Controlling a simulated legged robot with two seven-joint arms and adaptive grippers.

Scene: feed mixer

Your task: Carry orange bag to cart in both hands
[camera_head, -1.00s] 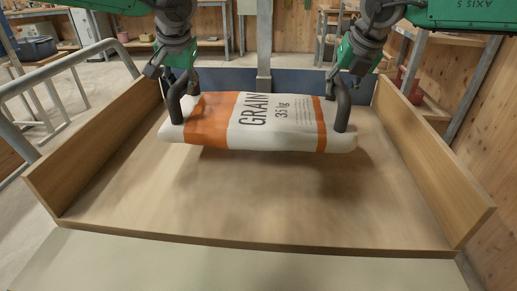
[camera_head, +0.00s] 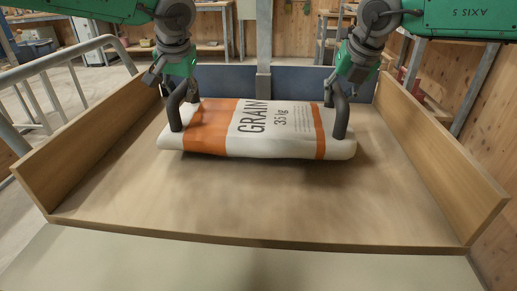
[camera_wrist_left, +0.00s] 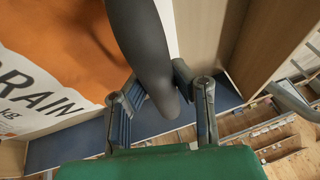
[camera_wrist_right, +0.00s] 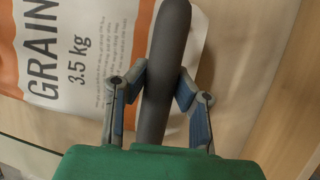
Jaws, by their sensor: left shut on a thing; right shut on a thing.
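The orange and white grain bag (camera_head: 275,128) lies flat and level over the bed of a wooden-sided cart (camera_head: 230,222). A soft shadow shows on the bed below it; I cannot tell whether its underside touches the wood. A thick dark grey handle stands up at each end of the bag. My left gripper (camera_head: 184,84) is shut on the left handle (camera_wrist_left: 148,45). My right gripper (camera_head: 338,86) is shut on the right handle (camera_wrist_right: 163,75). The bag's underside is hidden.
Wooden side boards (camera_head: 88,140) and (camera_head: 440,155) flank the bed, with a dark blue panel (camera_head: 293,83) behind. A grey metal rail (camera_head: 62,63) runs at the left. A grey post (camera_head: 264,48) stands behind. The bed's near part is bare.

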